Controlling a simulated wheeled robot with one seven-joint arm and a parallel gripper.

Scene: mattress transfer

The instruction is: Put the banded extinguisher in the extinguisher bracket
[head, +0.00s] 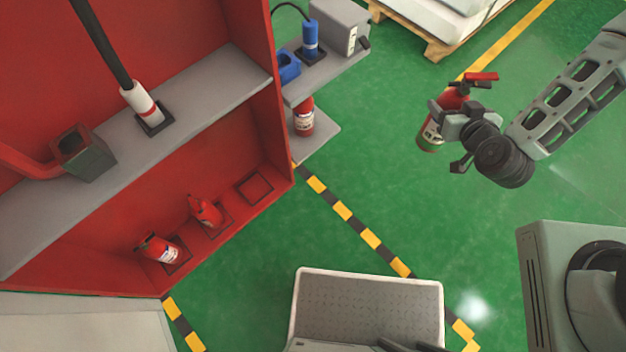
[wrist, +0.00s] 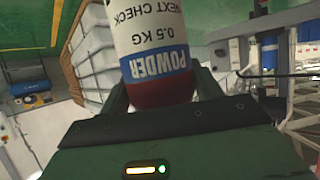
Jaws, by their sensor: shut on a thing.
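My gripper (head: 441,119) is shut on a small red extinguisher (head: 453,97), held up over open green floor at the right of the head view, away from the cabinet. The extinguisher is slightly tilted, with its red handle at the top. In the wrist view its white label (wrist: 160,35) has a blue band reading POWDER, and its red end sits between my fingers. A square red-framed spot (head: 254,188) on the cabinet's lower shelf is empty; I cannot tell whether it is the extinguisher bracket.
The red cabinet (head: 278,110) has a grey upper shelf and two extinguishers (head: 205,211) (head: 162,249) on its lower level. Another extinguisher (head: 304,118) stands under a grey side shelf (head: 330,75). A pallet (head: 437,48) is at the back. Green floor lies between.

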